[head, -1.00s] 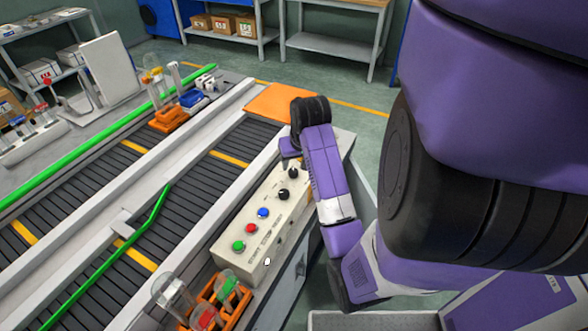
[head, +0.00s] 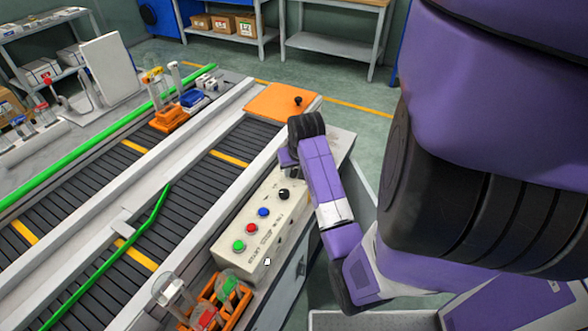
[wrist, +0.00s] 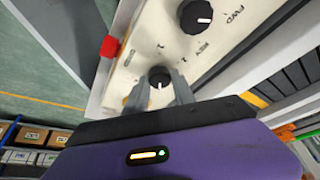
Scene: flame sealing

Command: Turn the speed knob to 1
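The cream control panel (head: 235,247) carries green (head: 239,245), red (head: 252,228) and blue (head: 263,212) buttons and a black knob (head: 284,194). In the wrist view, the knob marked FWD and REV (wrist: 197,16) is at the top. A second black knob (wrist: 159,77), beside a small "1" mark, appears to be the speed knob. In the head view my arm hides this knob.
The conveyor (head: 175,207) runs to the left of the panel. An orange plate (head: 272,100) with a black knobbed post (head: 298,101) lies beyond my wrist. An orange rack (head: 238,304) with flasks stands at the panel's near end. A red block (wrist: 110,46) sits at the panel edge.

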